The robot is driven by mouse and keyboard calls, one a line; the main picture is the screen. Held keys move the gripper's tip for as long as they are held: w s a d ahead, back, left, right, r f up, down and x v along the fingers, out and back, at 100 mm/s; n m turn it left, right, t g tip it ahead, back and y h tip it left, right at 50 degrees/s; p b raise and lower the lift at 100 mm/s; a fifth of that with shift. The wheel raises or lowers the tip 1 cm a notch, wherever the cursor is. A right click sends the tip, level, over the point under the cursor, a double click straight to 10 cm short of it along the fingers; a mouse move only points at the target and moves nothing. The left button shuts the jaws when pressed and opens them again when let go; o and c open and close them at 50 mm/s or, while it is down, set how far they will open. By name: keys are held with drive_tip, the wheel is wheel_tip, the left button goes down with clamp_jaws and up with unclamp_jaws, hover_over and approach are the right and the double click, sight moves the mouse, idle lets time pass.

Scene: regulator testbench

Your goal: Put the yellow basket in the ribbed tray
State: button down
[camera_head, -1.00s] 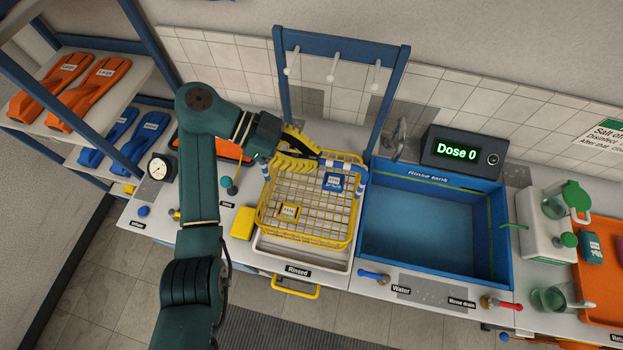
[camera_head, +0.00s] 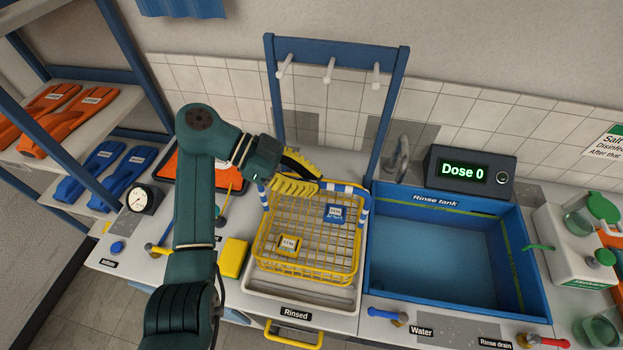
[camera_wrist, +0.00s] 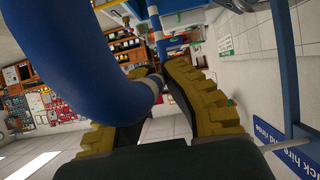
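The yellow wire basket (camera_head: 306,246) is over the ribbed tray (camera_head: 262,283), a pale tray at the "Rinsed" label. I cannot tell whether the basket's bottom rests on the ribs. A blue and a yellow weight-like block lie in the basket. Its blue-and-white striped handle (camera_head: 345,188) lies along the back rim. My gripper (camera_head: 318,183), with yellow ridged pads, is at the back of the basket. In the wrist view, the fingers (camera_wrist: 160,85) close around the blue handle bar (camera_wrist: 82,62). The exact contact is partly hidden.
The blue rinse tank (camera_head: 440,250) stands right of the tray. A blue rack (camera_head: 335,50) with white pegs rises behind. A yellow block (camera_head: 233,257) sits left of the tray, with a gauge (camera_head: 141,198) and small valves further left. Taps line the front edge.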

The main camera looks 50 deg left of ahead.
drive_tip(key=shift+f, duration=1.55)
drive_tip(key=shift+f, duration=0.15)
drive_tip(key=c, duration=1.6)
unclamp_jaws()
drive_tip(key=shift+f, duration=0.15)
drive_tip(key=o, duration=0.4)
drive_tip(key=shift+c, duration=0.2)
